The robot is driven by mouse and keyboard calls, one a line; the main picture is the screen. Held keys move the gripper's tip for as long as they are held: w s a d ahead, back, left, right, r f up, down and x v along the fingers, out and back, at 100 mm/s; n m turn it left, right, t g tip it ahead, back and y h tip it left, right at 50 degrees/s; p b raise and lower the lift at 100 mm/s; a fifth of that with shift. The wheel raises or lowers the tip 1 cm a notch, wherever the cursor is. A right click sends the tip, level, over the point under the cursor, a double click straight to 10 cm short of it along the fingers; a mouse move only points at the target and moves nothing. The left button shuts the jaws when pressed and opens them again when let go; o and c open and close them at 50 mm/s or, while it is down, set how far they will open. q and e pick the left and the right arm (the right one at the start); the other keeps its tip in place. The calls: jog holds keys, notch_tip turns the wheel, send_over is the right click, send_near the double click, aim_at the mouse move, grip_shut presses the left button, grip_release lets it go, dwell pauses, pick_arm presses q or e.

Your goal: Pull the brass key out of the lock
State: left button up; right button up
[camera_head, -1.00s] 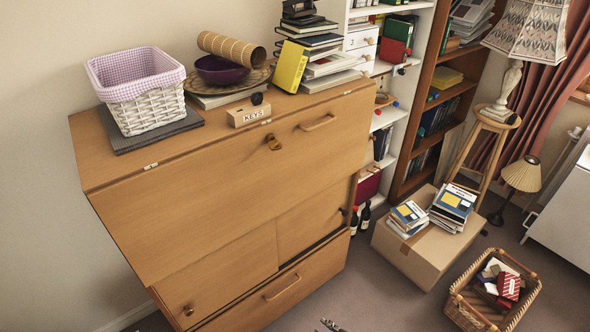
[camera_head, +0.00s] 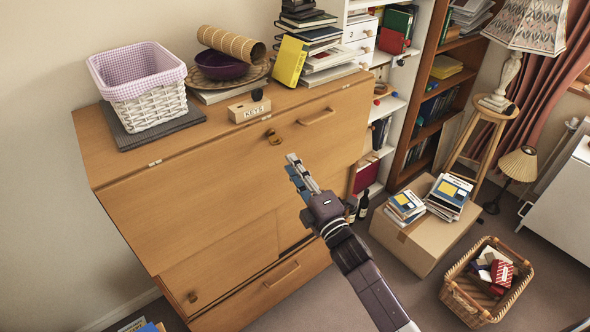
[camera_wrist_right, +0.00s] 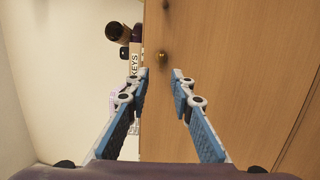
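The brass key (camera_head: 274,137) sits in the lock near the top of the bureau's wooden front (camera_head: 225,170). It also shows as a small brass piece (camera_wrist_right: 161,57) in the right wrist view, beyond the fingertips. My right gripper (camera_head: 296,172) is in front of the bureau, below and to the right of the key, apart from it. In the right wrist view its two blue-padded fingers (camera_wrist_right: 162,88) are spread with nothing between them. My left gripper is not in view.
A box labelled KEYS (camera_head: 249,108) stands on the bureau top near the front edge. A bar handle (camera_head: 316,117) is right of the key. A cardboard box (camera_head: 418,236) and a wicker basket (camera_head: 460,292) are on the floor to the right.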

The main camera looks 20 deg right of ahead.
aim_at(277, 144)
jog(key=b+x, duration=0.2)
jog(key=x, duration=0.6)
jog(key=shift+w, duration=0.35)
jog(key=shift+f, duration=0.1)
grip_shut()
jog(key=shift+s, duration=0.1)
jog(key=shift+p+v, duration=0.65)
jog(key=shift+v, duration=2.3)
